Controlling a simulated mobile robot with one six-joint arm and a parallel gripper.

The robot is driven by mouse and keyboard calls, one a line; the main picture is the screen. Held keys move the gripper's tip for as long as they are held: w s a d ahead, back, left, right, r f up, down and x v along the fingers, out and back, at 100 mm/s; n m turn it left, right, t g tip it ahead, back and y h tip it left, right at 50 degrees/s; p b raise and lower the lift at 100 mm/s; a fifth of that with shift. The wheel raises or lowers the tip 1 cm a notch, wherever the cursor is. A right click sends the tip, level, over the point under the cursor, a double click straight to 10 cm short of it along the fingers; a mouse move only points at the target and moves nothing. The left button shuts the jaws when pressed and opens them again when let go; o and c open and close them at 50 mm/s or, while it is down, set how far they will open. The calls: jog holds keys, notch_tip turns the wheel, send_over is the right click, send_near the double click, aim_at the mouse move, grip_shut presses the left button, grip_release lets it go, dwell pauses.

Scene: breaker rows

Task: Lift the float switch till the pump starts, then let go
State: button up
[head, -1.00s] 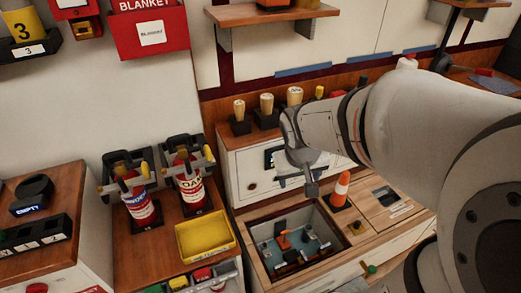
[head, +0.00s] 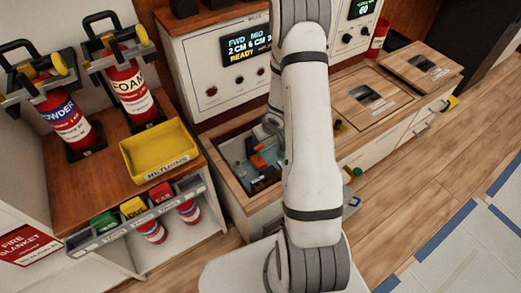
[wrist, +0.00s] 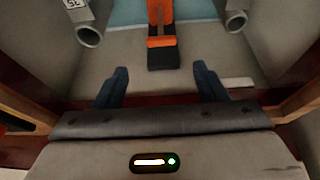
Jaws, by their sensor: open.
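The float switch is an orange arm on a dark base inside the sunken well of the cabinet. In the head view the orange float switch (head: 258,161) shows just left of my arm. In the wrist view the float switch (wrist: 159,22) lies straight ahead, with a black end block (wrist: 163,59) nearest me. My gripper (wrist: 162,86) is open and empty. Its two dark blue fingers stand apart, short of the black block and on either side of its line. In the head view my arm hides my fingers and the right part of the well.
Grey pipe ends stand at left (wrist: 89,36) and right (wrist: 236,21) in the wrist view. The well's walls close in on both sides. A display panel (head: 245,47) reading READY stands behind the well. A yellow tray (head: 160,158) sits to the left.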

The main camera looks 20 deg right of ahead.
aim_at(259, 146)
jog(key=b+x, duration=0.4)
jog(key=x, duration=0.4)
jog(key=shift+a+f, duration=0.15)
jog(key=shift+f, duration=0.1)
jog(key=c, duration=1.4)
notch_tip(259, 146, up, 4)
jog(key=p, duration=0.4)
jog(key=shift+f, duration=0.1)
jog(key=o, duration=1.4)
